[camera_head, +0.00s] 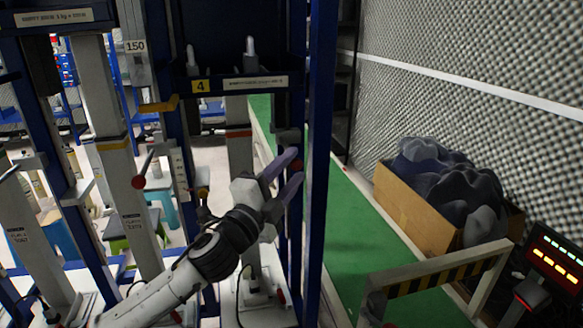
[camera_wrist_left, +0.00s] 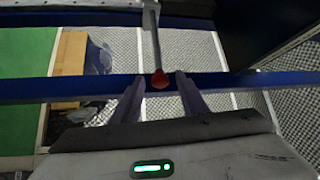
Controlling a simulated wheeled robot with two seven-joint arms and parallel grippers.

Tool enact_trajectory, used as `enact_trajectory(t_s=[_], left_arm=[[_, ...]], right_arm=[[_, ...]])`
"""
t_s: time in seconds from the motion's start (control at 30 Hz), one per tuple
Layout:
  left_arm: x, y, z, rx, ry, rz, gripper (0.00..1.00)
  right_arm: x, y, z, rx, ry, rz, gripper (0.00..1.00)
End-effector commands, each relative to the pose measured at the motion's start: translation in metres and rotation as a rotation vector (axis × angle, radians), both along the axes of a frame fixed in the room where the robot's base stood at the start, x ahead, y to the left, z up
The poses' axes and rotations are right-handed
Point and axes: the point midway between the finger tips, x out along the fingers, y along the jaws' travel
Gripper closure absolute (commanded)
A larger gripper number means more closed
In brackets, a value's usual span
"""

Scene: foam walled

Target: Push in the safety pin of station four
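Station four carries a yellow label "4" (camera_head: 200,86) on its dark blue crossbar. My left gripper (camera_head: 287,172) is in front of the station's right post, with its two purple-grey fingers apart. In the left wrist view, the left gripper (camera_wrist_left: 159,80) is open, with a gap between its fingertips. A red ball knob (camera_wrist_left: 160,79) on a thin grey rod shows in that gap, in line with the fingertips. I cannot tell its depth or whether a finger touches it. No knob of station four shows clearly in the head view. My right gripper is out of view.
A similar red knob (camera_head: 139,182) sits on the neighbouring post to the left. Blue uprights (camera_head: 318,150) stand close right of my gripper. A cardboard box (camera_head: 415,212) of dark foam, a striped barrier (camera_head: 430,277) and a lit panel (camera_head: 556,262) stand farther right.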

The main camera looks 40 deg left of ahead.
Motion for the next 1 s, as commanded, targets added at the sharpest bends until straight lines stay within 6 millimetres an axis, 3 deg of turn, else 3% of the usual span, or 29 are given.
enact_trajectory(t_s=[0.33, 0.57, 0.8, 1.0], left_arm=[[0.004, 0.000, 0.001, 0.000, 0.000, -0.001, 0.60], [0.004, 0.000, 0.001, 0.000, 0.000, -0.001, 0.99], [0.006, 0.003, 0.001, 0.001, 0.000, 0.001, 1.00], [0.033, 0.035, 0.001, 0.005, 0.001, 0.002, 1.00]], right_arm=[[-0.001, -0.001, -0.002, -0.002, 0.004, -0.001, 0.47], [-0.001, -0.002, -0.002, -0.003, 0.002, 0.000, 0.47], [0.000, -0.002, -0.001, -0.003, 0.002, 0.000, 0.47], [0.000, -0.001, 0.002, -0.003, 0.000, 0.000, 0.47]])
